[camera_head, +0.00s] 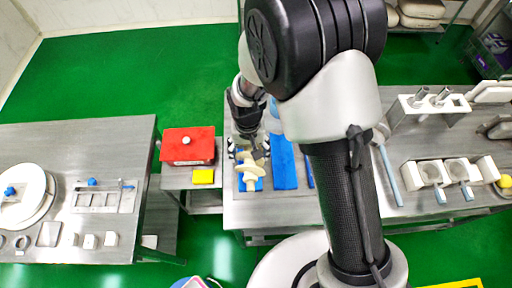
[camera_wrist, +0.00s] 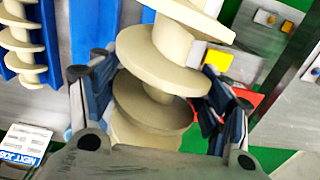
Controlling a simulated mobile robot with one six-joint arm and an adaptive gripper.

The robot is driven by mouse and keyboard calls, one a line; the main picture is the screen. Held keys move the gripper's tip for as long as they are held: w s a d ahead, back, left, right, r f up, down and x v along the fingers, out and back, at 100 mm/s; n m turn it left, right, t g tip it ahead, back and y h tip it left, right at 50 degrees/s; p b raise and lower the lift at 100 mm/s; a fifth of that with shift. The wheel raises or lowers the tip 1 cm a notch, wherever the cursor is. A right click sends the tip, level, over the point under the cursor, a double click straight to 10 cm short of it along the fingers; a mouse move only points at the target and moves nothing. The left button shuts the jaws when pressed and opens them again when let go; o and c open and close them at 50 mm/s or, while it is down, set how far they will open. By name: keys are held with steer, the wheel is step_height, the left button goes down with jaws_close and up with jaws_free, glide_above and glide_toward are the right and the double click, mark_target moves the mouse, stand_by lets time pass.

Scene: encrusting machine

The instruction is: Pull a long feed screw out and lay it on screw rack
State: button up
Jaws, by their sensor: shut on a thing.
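My gripper (camera_wrist: 160,88) is shut on a thick cream feed screw (camera_wrist: 150,55), with its dark pads on either side of the spiral flights. The screw runs up past the top edge of the wrist view, and its lower end is hidden behind my gripper. Another, thinner cream screw (camera_wrist: 22,42) lies on a blue strip at the upper left of the wrist view. In the head view my gripper (camera_head: 248,148) is over the left end of the steel table, and cream flights (camera_head: 251,172) show just below it above a blue pad (camera_head: 241,184). I cannot tell there which screw they belong to.
Another blue strip (camera_head: 284,163) lies right of my gripper. A red box (camera_head: 188,146) and a yellow block (camera_head: 203,176) sit on a small stand to the left. White machine parts (camera_head: 430,173) stand at the right. A printed sign (camera_wrist: 24,145) shows in the wrist view.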

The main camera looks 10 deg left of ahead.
steer(key=shift+a+f, duration=0.1)
steer(key=shift+a, duration=0.05)
steer(key=shift+s+f+b, duration=0.15)
steer(key=shift+f+b, duration=0.35)
steer(key=shift+f, duration=0.05)
step_height(320, 180, down, 4)
steer(key=shift+r+b, duration=0.15)
steer(key=shift+b, duration=1.05)
steer(key=shift+r, duration=0.1)
steer(key=shift+r, duration=0.15)
steer(key=shift+f+b, duration=1.05)
steer(key=shift+f, duration=0.4)
